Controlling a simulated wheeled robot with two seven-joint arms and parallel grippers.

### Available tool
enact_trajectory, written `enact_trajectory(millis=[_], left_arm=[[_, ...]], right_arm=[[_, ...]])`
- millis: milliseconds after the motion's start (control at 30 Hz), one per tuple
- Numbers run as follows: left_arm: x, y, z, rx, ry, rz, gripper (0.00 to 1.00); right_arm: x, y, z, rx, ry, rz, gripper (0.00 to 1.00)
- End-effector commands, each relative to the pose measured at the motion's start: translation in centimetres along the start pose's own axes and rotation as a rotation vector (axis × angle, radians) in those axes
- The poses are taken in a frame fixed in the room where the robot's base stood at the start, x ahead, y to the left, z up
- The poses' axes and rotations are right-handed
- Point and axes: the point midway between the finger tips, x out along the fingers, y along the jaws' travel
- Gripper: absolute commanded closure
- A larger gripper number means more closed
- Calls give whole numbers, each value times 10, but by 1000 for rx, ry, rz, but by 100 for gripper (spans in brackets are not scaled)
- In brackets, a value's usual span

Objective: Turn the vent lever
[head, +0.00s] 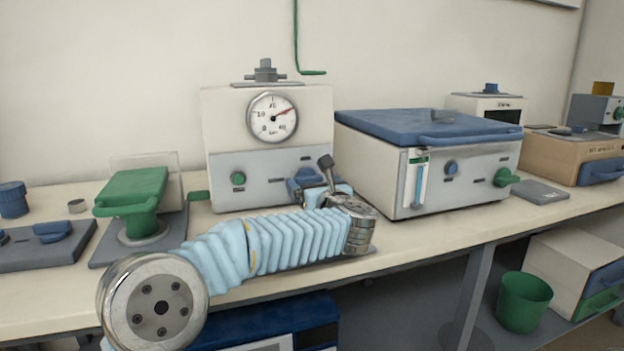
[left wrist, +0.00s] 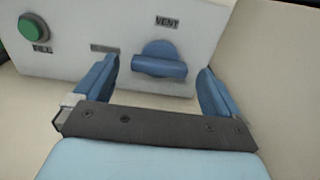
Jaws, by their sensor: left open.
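The vent lever (left wrist: 160,66) is a blue handle on a round blue base, under a label reading VENT on a pale panel. In the left wrist view it lies crosswise between the two blue fingers of my left gripper (left wrist: 158,88). The fingers are open, and the lever is a little beyond them, apart from the tips as far as I can tell. In the head view my left gripper (head: 318,186) is at the right front of the gauge unit (head: 225,165); the lever is largely hidden there behind the gripper and wrist. My right gripper is in neither view.
A green button (left wrist: 33,27) is left of the lever. A blue-lidded furnace (head: 375,165) stands close to the right of my gripper. A green-topped device (head: 135,190) is to the left. The bench front edge runs beneath my arm.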

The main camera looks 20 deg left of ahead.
Motion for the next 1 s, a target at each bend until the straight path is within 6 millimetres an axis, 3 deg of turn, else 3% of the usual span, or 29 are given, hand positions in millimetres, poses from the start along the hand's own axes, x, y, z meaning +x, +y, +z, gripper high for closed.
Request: enact_trajectory(millis=[133,400,767,1000], left_arm=[[10,0,0,1,0,1,2],[11,0,0,1,-1,0,2],[10,0,0,1,0,0,57],[10,0,-1,19,0,0,58]], right_arm=[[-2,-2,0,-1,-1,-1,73],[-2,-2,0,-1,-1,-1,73],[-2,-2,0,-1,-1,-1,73],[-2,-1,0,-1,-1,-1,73]])
